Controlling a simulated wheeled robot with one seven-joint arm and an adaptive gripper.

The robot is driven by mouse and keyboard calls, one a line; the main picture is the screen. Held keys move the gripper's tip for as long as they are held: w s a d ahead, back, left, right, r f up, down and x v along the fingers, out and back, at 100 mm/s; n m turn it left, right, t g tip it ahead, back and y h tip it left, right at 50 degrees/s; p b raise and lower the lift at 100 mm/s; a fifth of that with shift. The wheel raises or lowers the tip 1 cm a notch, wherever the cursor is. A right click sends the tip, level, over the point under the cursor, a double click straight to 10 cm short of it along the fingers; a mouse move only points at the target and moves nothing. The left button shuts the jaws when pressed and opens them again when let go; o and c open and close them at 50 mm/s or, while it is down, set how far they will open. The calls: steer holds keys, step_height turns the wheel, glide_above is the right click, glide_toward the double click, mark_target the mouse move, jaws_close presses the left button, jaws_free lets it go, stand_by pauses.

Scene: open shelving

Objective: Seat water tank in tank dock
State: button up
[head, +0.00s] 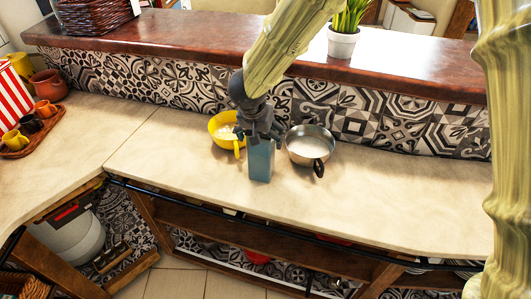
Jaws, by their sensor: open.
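A blue-grey upright box (261,163), which looks like the water tank, stands on the pale counter in the head view, near its front edge. My gripper (259,136) comes down from above and is at the top of the box. Its jaws are open; the fingers are dark and small, and I cannot tell whether they touch the box. The gripper hides part of the box's top. I cannot make out a tank dock in this view.
A yellow pan (223,125) is just left of the box and a steel pan (311,146) just right, its black handle toward the front. The pale counter (400,205) is clear at right. A raised wooden ledge (200,45) with a potted plant (344,40) runs behind.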

jaws_close()
stand_by(0.4)
steer(key=shift+r, duration=0.1)
